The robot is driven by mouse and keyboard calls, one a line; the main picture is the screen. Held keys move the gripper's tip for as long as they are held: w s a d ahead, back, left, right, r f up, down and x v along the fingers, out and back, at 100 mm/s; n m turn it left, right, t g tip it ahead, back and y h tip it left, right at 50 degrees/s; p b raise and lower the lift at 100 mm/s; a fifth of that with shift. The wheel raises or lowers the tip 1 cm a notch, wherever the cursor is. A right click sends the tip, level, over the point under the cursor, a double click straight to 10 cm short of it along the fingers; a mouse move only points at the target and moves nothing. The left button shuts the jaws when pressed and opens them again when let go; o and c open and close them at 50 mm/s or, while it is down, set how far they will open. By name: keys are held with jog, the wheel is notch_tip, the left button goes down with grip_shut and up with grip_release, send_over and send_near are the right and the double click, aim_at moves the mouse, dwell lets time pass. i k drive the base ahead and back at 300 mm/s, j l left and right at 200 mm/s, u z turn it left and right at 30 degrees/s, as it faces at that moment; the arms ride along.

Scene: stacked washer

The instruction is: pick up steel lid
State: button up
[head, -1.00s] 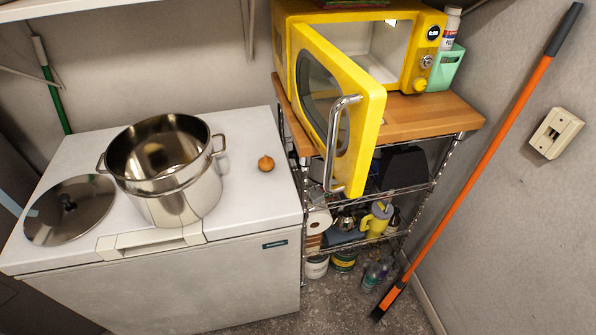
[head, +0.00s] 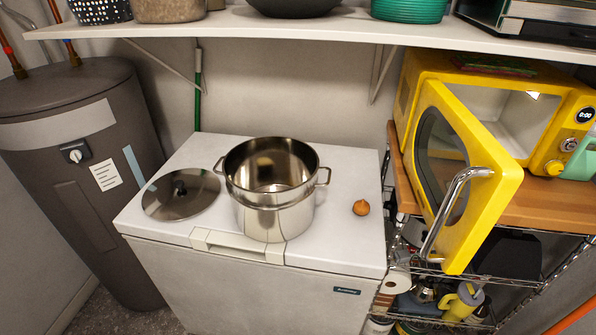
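The steel lid (head: 180,203) lies flat on the left part of the white chest freezer's top (head: 335,235). It is round and shiny, with a dark knob (head: 180,188) facing up. A steel pot (head: 272,205) with two side handles stands open to the right of the lid, close beside it. My gripper does not show in the head view.
An onion (head: 361,208) sits right of the pot. A yellow microwave (head: 545,110) has its door (head: 500,165) swung open towards the freezer's right side. A loaded shelf (head: 330,22) hangs above. A grey tank (head: 75,150) stands at the left.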

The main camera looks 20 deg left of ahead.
aim_at(180, 195)
jog(key=u, duration=1.45)
